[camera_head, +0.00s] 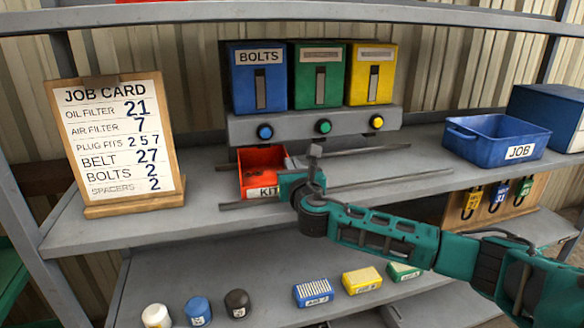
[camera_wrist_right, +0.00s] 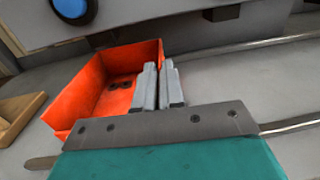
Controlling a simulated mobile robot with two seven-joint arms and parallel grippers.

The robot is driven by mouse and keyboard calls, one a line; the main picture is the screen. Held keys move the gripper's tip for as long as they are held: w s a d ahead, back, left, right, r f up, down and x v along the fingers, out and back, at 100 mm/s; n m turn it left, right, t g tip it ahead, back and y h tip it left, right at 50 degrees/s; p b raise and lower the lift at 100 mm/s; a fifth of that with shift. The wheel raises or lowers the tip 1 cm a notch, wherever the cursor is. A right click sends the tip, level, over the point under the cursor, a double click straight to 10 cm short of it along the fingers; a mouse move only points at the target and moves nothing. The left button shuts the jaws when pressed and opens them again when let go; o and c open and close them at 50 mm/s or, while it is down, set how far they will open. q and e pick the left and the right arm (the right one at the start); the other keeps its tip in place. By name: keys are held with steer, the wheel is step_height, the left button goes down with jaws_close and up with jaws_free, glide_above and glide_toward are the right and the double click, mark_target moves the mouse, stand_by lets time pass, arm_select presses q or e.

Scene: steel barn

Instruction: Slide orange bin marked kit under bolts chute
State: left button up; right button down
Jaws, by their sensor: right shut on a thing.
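The orange bin (camera_head: 262,162), its label partly covered but reading "KIT", sits on the shelf between two rails, in front of and below the blue BOLTS chute (camera_head: 258,80). My right gripper (camera_head: 298,168) is at the bin's right side. In the right wrist view the closed fingers (camera_wrist_right: 164,88) pinch the right wall of the orange bin (camera_wrist_right: 85,88). Two small dark things (camera_wrist_right: 123,84) lie on the bin floor; they look like bolts. The blue button (camera_head: 265,132) is below the BOLTS chute. My left gripper is out of view.
Green (camera_head: 318,78) and yellow (camera_head: 371,75) chutes stand right of the blue one. A JOB CARD board (camera_head: 115,140) stands at left. A blue JOB bin (camera_head: 497,135) is at right. Rails (camera_head: 392,183) run along the shelf, clear to the right. Small items lie on the lower shelf.

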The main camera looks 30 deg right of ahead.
steer(key=c, duration=1.2)
jaws_free()
steer(key=shift+o, duration=0.2)
steer(key=v, duration=1.3)
steer(key=s+a+f+m+g+y, duration=0.25)
steer(key=a+f+m, duration=0.3)
steer(key=f, duration=0.35)
steer(key=s+a+f+m+g+y, duration=0.2)
steer(key=s+a+f+m+y, duration=0.25)
steer(key=f, duration=0.45)
steer(key=s+a+f+m+g, duration=0.1)
steer(key=s+a+f+m, duration=0.2)
steer(key=s+f+m, duration=0.8)
steer(key=s+m, duration=0.1)
steer(key=m, duration=0.7)
steer(key=shift+a+f+m+g+y, duration=0.15)
steer(key=shift+f+m+g+y, duration=0.05)
steer(key=shift+m+g+y, duration=0.2)
